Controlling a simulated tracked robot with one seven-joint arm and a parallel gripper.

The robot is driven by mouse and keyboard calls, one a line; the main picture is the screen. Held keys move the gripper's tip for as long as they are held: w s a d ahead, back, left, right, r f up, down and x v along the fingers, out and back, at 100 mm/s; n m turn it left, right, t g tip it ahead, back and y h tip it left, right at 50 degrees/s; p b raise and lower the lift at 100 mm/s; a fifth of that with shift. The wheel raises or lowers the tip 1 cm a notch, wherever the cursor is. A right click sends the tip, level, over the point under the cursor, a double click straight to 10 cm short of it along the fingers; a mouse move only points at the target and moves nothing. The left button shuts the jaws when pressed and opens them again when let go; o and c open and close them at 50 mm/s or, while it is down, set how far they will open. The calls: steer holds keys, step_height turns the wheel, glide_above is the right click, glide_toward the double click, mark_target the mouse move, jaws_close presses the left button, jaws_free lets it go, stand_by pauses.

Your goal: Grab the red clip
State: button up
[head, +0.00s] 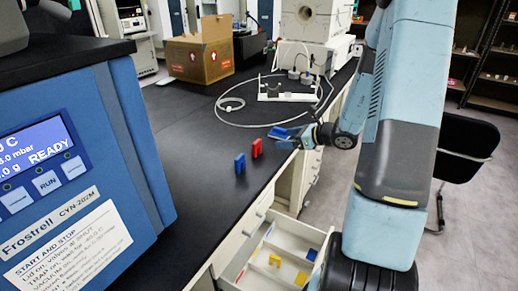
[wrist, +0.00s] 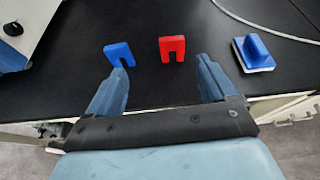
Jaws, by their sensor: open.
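The red clip (head: 257,148) stands on the black bench top near its front edge, just right of a blue clip (head: 240,164). In the wrist view the red clip (wrist: 172,48) is a red block with a slot at its lower side, and the blue clip (wrist: 119,54) is to its left. My gripper (wrist: 158,78) is open and empty. Its two blue fingers are spread, with the red clip ahead of the gap and apart from them. In the head view my gripper (head: 283,136) is at the bench edge, right of the red clip.
A blue-handled block with a pale base (wrist: 252,54) lies right of the red clip. An open white drawer (head: 262,259) below the bench holds yellow, red and blue pieces. The blue freeze dryer (head: 90,170) stands at left. A cable (head: 232,104) and cardboard box (head: 199,62) are further back.

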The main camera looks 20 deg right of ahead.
steer(key=f+m, duration=0.1)
glide_toward(257, 141)
steer(key=shift+w+a+f, duration=0.25)
steer(key=shift+a, duration=0.35)
steer(key=shift+w+a+f, duration=0.3)
steer(key=shift+a, duration=0.3)
steer(key=shift+t, duration=0.3)
steer(key=x, duration=0.5)
steer(key=shift+d+f, duration=0.2)
steer(key=c, duration=1.1)
steer(key=shift+r, duration=0.15)
